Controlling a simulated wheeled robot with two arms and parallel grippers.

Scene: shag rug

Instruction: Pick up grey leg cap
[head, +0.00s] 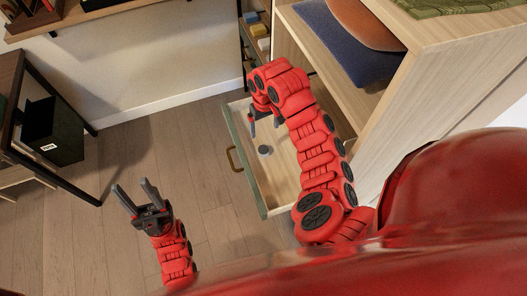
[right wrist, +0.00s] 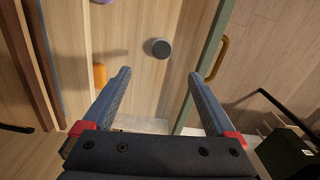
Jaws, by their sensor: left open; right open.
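The grey leg cap (head: 265,151) is a small round disc lying on the floor of an open wooden drawer (head: 263,199). In the right wrist view the cap (right wrist: 158,48) shows just beyond and between my fingertips, not touching them. My right gripper (head: 264,126) is open and empty over the drawer; its fingers (right wrist: 158,78) are spread apart. My left gripper (head: 134,187) is open and empty above the wood floor, left of the drawer and well apart from it.
The drawer has a green front with a brass handle (head: 233,160). An orange object (right wrist: 100,76) and a partly seen purple object (right wrist: 113,54) are also in the right wrist view. A wooden cabinet (head: 427,75) stands right; a dark box (head: 54,132) sits on a left shelf unit. Floor between is clear.

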